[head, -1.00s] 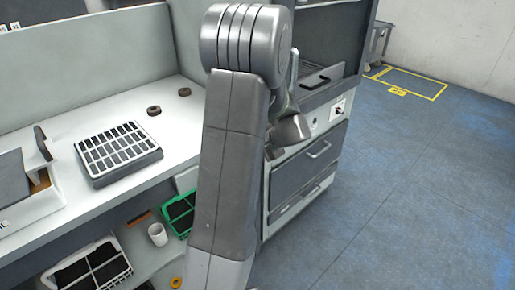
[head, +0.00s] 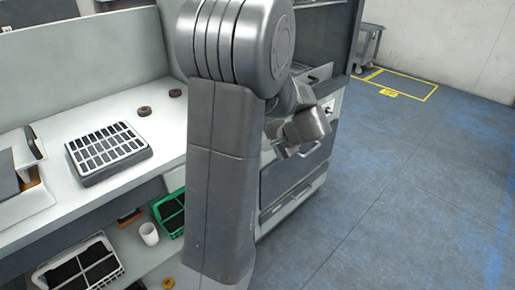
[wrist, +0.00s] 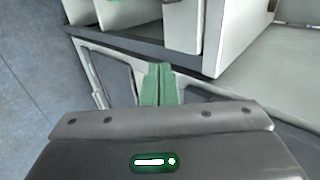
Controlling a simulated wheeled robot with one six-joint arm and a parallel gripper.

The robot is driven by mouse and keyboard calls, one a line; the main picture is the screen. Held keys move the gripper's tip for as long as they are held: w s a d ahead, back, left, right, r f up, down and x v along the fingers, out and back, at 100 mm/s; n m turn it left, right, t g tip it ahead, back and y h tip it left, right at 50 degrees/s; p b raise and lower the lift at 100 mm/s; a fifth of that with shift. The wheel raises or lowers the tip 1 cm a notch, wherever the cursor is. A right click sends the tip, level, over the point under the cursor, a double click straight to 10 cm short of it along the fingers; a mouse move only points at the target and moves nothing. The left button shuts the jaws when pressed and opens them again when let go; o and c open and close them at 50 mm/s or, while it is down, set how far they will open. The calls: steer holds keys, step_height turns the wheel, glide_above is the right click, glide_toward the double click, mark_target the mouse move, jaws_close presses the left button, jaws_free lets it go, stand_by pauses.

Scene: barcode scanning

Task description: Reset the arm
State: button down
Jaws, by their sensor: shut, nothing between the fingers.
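My arm rises through the middle of the head view, with its thick elbow at the top. The forearm folds away behind it, and the wrist end shows to the right of the elbow, in front of the grey drawer cabinet (head: 295,172). The fingers are hard to make out there. In the wrist view my gripper (wrist: 158,72) shows its green fingers shut together with nothing between them. Its dark wrist housing fills the bottom of that view. The gripper hangs in free space in front of the cabinet and touches nothing that I can see.
A white workbench (head: 60,205) on the left carries a slotted grey tray (head: 108,147) and two small dark rings. Below it are a green crate (head: 172,222), a white cup (head: 149,234) and a white crate (head: 122,268). The blue floor (head: 420,190) at right is clear.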

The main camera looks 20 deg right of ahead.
steer(key=shift+v, duration=1.05)
